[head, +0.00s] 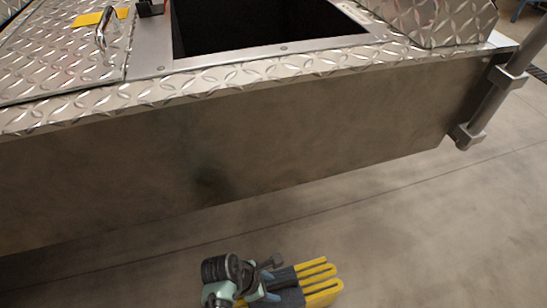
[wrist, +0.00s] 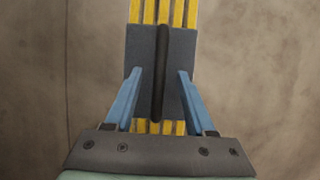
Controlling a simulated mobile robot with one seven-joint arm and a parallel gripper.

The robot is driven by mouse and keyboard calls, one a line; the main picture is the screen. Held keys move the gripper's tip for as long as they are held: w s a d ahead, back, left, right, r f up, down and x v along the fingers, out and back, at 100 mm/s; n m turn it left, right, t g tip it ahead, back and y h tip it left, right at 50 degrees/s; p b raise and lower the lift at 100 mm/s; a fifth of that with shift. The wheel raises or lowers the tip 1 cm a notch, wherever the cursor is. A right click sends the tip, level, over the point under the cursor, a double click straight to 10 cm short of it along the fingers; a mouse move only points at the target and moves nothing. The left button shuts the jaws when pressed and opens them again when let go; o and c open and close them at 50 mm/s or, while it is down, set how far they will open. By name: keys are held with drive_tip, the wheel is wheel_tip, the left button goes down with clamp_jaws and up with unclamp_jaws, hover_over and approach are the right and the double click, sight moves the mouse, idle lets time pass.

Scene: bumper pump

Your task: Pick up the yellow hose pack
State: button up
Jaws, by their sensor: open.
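The yellow hose pack (head: 320,283) is at the bottom of the head view, low in front of the metal bumper. It is a bundle of folded yellow hose with a dark grey wrap around its middle. In the wrist view the hose pack (wrist: 163,12) runs up the picture, with a black bar or handle along the middle of its wrap. My gripper (head: 268,288) is over the wrap in the head view. In the wrist view my gripper (wrist: 160,72) is open, its two blue fingers on either side of the black bar. I cannot tell whether they touch the wrap.
A long metal bumper (head: 230,150) with a diamond-plate top crosses the head view above my gripper. A dark open well (head: 260,25) is set into its top. A chrome handle (head: 103,28) stands at left. A grey pole (head: 490,105) is at right. The concrete floor (head: 430,230) is clear.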

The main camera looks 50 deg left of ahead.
drive_tip(key=shift+b+x, duration=0.6)
drive_tip(key=shift+x, duration=0.6)
clamp_jaws()
idle(0.5)
drive_tip(key=shift+a+r, duration=0.1)
drive_tip(key=shift+r, duration=0.1)
